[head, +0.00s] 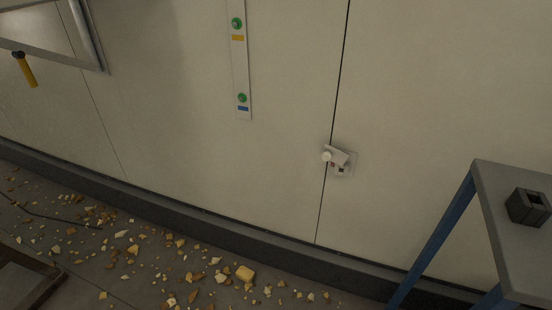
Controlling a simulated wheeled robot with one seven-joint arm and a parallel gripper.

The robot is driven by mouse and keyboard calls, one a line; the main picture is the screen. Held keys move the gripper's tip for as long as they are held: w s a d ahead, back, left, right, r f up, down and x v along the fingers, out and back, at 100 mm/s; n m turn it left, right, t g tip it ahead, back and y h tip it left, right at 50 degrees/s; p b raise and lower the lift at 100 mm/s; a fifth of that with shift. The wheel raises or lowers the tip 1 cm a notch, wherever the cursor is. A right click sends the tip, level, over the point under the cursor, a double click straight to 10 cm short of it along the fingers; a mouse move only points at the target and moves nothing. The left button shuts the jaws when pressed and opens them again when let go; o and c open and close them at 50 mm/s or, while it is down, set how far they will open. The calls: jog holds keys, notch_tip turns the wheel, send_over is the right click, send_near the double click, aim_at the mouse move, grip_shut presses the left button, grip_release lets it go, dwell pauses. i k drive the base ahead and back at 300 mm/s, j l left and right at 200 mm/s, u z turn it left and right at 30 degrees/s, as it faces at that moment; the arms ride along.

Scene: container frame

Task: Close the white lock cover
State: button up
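The white lock cover (338,155) is on a small pale lock plate (350,167) mounted on the wall, right beside a dark vertical seam. The cover sits tilted over the upper part of the plate, with a round white knob (326,156) at its left end. Below the cover, part of the plate is exposed, with small dark and reddish details too small to make out. My gripper is not in view.
A grey-topped table (492,215) with blue legs stands at the right, carrying a dark block (528,207). Rubble (245,273) litters the floor along a dark skirting. A white strip (241,65) with green buttons and a yellow-handled object (27,72) are on the wall.

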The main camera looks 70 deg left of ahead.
aim_at(329, 153)
jog(key=k+u, duration=0.1)
jog(key=u, duration=2.05)
jog(key=z, duration=0.4)
jog(key=i+l, duration=0.05)
